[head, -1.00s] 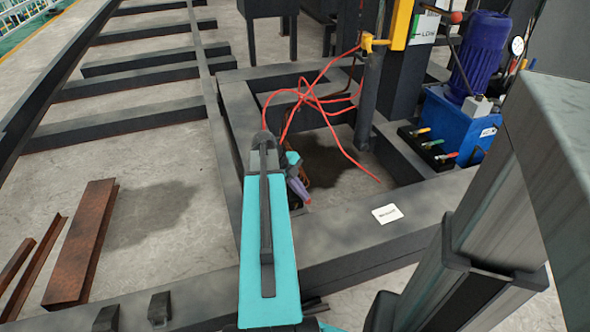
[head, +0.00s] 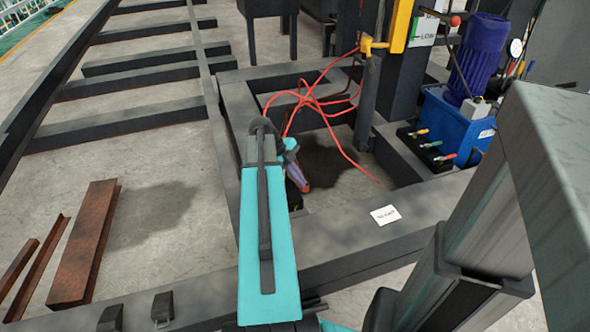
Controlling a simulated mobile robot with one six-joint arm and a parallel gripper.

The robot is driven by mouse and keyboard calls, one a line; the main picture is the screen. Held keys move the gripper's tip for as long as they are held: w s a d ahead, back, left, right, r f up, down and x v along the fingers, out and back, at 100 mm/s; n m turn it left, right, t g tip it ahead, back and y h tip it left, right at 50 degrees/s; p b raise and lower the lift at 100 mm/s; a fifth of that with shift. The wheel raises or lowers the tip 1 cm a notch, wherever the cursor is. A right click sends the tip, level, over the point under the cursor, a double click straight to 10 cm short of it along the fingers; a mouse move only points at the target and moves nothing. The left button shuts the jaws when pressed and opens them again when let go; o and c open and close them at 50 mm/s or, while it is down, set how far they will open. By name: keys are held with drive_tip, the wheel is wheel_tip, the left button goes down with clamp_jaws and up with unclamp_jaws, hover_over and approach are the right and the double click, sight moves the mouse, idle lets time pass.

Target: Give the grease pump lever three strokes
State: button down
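A lever with a red ball knob (head: 455,20) shows at the top right, beside a yellow upright part (head: 401,22) with a white label. I cannot tell for sure whether this is the grease pump lever. My teal arm reaches forward from the bottom middle. Its wrist end, where my gripper (head: 302,183) seems to be, points down over the frame opening, largely hidden behind the arm. Its fingers cannot be made out. It is well apart from the red-knobbed lever, to the left and nearer.
Red hoses (head: 318,100) loop across the opening in the dark steel frame (head: 345,232). A blue power unit (head: 452,118) with a dark blue motor (head: 478,55) and coloured valve handles stands at right. Rusty steel sections (head: 86,245) lie on the floor at left.

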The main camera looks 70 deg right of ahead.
wheel_tip(320, 180, up, 6)
drive_tip(key=w+d+p, duration=0.2)
drive_tip(key=shift+w+d+p, duration=0.15)
drive_tip(key=shift+d+p, duration=0.2)
drive_tip(key=shift+p, duration=0.05)
drive_tip(key=shift+f, duration=0.1)
idle(0.7)
